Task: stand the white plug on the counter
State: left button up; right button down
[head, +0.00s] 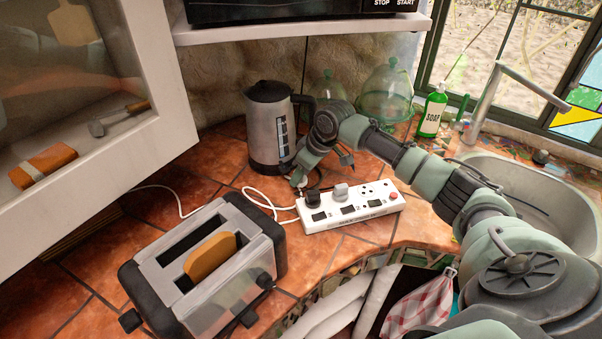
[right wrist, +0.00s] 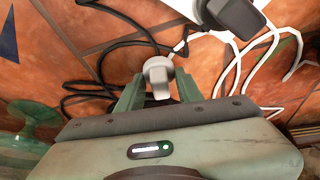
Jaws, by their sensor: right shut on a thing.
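The white plug (right wrist: 158,72) is between the two fingers of my right gripper (right wrist: 158,90) in the right wrist view, and the gripper is shut on it. In the head view my right gripper (head: 300,180) is low over the counter, just behind the left end of the power strip, and mostly hides the plug. I cannot tell if the plug touches the counter (head: 350,248). My left gripper is not in view.
A kettle (head: 268,130) stands behind my right gripper. A toaster (head: 205,265) with bread is at front left. White cords (head: 262,200) and black cords (right wrist: 100,70) lie around the strip. Glass domes (head: 386,90), a soap bottle (head: 432,112) and the sink (head: 540,190) are farther back and right.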

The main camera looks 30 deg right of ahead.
jog(key=c, duration=0.9)
grip_release()
jog(key=shift+f, duration=0.1)
jog(key=shift+c, duration=0.2)
jog(key=b+v, duration=0.1)
jog(key=v, duration=1.1)
jog(key=shift+r+b, duration=0.2)
jog(key=shift+b, duration=0.1)
